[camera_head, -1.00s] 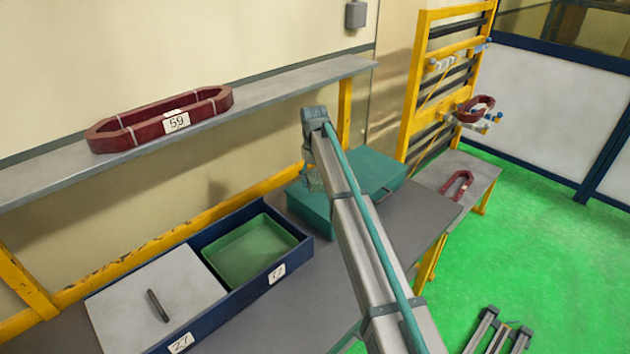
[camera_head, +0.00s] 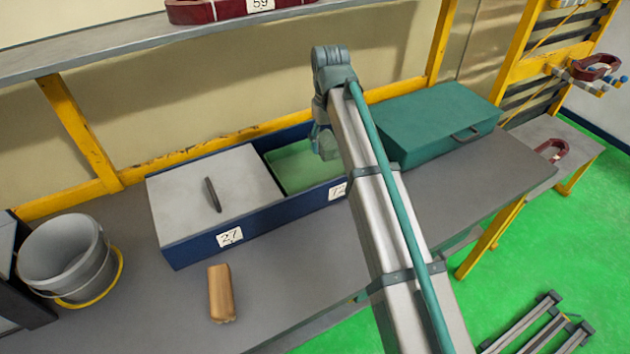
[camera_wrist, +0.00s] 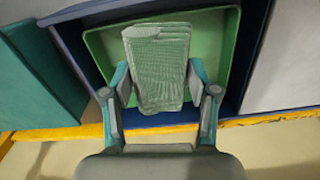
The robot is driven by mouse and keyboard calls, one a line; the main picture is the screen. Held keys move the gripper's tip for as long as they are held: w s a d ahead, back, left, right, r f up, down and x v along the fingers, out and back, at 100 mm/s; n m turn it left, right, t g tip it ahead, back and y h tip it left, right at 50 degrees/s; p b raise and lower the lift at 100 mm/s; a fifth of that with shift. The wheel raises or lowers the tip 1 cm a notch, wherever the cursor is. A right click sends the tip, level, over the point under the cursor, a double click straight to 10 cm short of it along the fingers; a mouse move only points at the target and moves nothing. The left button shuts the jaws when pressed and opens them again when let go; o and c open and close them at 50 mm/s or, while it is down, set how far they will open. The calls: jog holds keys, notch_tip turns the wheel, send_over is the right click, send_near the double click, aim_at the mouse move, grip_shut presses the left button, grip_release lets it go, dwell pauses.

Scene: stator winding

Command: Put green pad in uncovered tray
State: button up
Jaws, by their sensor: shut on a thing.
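A pale green, mesh-textured pad (camera_wrist: 158,65) is held between the two fingers of my gripper (camera_wrist: 158,78) in the wrist view. Behind it is the uncovered green tray (camera_wrist: 215,45), and the pad appears above the tray. Whether it touches the tray floor I cannot tell. In the head view the green tray (camera_head: 292,168) sits in the right compartment of a blue box (camera_head: 290,205), by label 72. My gripper (camera_head: 324,146) is at the tray's right end there, partly hidden by my arm; the pad is not clearly distinguishable there.
A grey lid (camera_head: 215,190) with a handle covers the left compartment, label 27. A teal case (camera_head: 435,115) stands close right of the tray. A grey bucket (camera_head: 65,255) and a brown block (camera_head: 221,292) are on the bench (camera_head: 300,270). A shelf (camera_head: 120,45) runs above.

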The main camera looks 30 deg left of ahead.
jog(key=shift+n, duration=0.6)
jog(key=s+d, duration=0.1)
jog(key=s, duration=0.1)
jog(key=s+d, duration=0.1)
jog(key=s, duration=0.1)
jog(key=s+d, duration=0.1)
jog(key=s, duration=0.1)
jog(key=shift+s+d+f, duration=0.15)
jog(key=shift+d+f, duration=0.1)
jog(key=shift+f, duration=0.15)
jog(key=shift+d, duration=0.1)
jog(key=w+a+f+p, duration=0.3)
jog(key=w+a+f, duration=0.1)
jog(key=w+a, duration=0.3)
send_over(315, 170)
jog(key=s+d, duration=0.1)
notch_tip(315, 170, down, 4)
jog(key=shift+s, duration=0.1)
jog(key=shift+w+a+f+p, duration=0.25)
jog(key=shift+f+p, duration=0.05)
jog(key=shift+f, duration=0.15)
jog(key=shift+w+a+f+p, duration=0.25)
jog(key=shift+f, duration=0.2)
jog(key=shift+f+p, duration=0.3)
jog(key=shift+f, duration=1.3)
jog(key=shift+f, duration=0.2)
jog(key=o, duration=1.4)
jog(key=shift+o, duration=0.2)
